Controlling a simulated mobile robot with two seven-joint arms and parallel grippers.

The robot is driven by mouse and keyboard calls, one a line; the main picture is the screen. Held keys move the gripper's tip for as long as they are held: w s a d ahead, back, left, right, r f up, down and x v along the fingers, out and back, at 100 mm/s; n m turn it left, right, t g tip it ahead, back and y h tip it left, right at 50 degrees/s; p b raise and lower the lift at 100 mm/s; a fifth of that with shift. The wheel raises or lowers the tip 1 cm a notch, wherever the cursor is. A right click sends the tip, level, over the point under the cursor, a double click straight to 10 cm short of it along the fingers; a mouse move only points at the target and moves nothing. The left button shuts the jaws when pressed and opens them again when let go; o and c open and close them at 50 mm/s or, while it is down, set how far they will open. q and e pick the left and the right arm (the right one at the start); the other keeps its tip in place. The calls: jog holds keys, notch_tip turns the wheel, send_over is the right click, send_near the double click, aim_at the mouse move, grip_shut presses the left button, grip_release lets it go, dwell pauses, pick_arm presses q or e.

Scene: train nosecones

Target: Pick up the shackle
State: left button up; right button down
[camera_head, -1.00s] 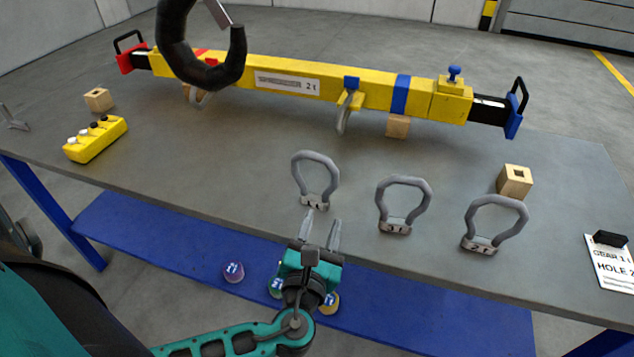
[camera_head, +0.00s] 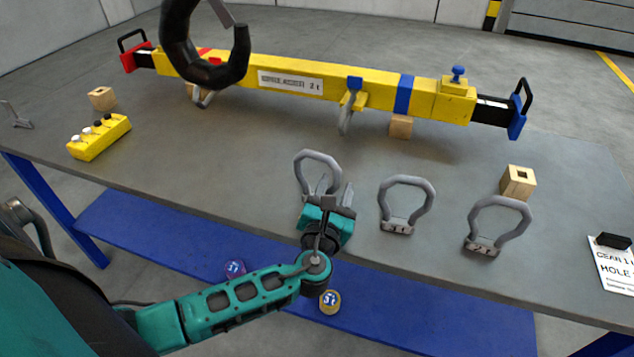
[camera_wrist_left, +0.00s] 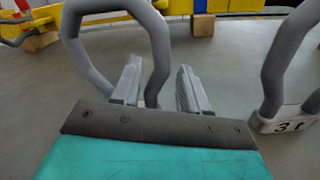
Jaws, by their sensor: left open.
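Three grey shackles stand in a row on the table. The left shackle (camera_head: 317,162) is partly hidden behind my left gripper (camera_head: 328,184), and its label is out of sight. The middle shackle (camera_head: 405,192) and the right shackle (camera_head: 497,220) stand free. My left gripper is open, close in front of the left shackle. In the wrist view the left shackle (camera_wrist_left: 160,40) rises just beyond my fingers (camera_wrist_left: 158,88), its right leg showing between them; I cannot tell whether they touch. The middle shackle (camera_wrist_left: 285,70), marked 3 t, is at the right. My right gripper is not in view.
A yellow lifting beam (camera_head: 330,88) lies across the back of the table, with a dark hook (camera_head: 200,70) above its left part. A yellow control box (camera_head: 99,137) is at the left. A wooden block (camera_head: 517,182) stands behind the right shackle. The middle tabletop (camera_head: 230,150) is clear.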

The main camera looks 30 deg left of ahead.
pick_arm(q)
grip_shut()
jog(key=shift+r, duration=0.15)
dwell(0.5)
